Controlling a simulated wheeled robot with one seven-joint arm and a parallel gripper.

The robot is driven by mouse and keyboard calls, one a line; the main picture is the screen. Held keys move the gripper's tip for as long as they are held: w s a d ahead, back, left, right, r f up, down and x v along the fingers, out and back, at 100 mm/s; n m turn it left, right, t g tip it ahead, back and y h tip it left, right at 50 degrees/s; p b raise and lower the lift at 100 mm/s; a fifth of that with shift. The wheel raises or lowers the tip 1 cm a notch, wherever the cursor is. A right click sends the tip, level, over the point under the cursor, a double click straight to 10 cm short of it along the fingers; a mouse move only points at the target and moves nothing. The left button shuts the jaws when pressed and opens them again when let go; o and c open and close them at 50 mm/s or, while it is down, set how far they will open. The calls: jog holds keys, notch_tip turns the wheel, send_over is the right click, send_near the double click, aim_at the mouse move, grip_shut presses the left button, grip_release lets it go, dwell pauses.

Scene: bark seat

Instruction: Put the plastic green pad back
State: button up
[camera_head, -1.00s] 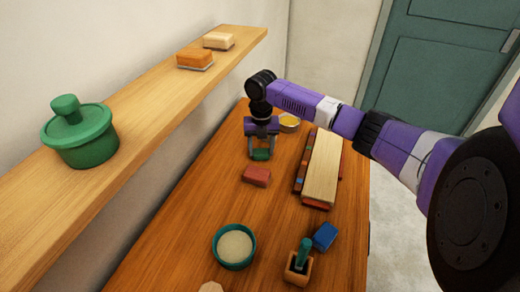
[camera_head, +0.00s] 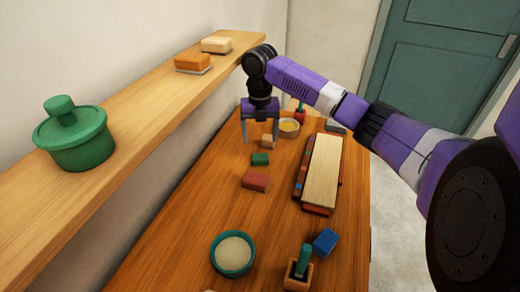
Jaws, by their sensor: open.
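The green pad (camera_head: 260,160) is a small green block lying on the wooden table, just behind a red block (camera_head: 256,181). My gripper (camera_head: 260,140) is open and empty, pointing down. It is raised above the table, above and behind the green pad in the picture, apart from it. A small tan block (camera_head: 268,141) shows between its fingers, farther back on the table.
A long pale board (camera_head: 322,170) lies on the table's right side over red pieces. A yellow bowl (camera_head: 289,128) stands behind. In front are a teal bowl (camera_head: 233,254), blue block (camera_head: 325,241) and green-handled stamp (camera_head: 301,266). The shelf (camera_head: 130,120) at left holds a green lidded pot (camera_head: 76,137).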

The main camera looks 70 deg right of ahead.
jog(key=shift+r, duration=1.95)
jog(key=shift+s, duration=0.1)
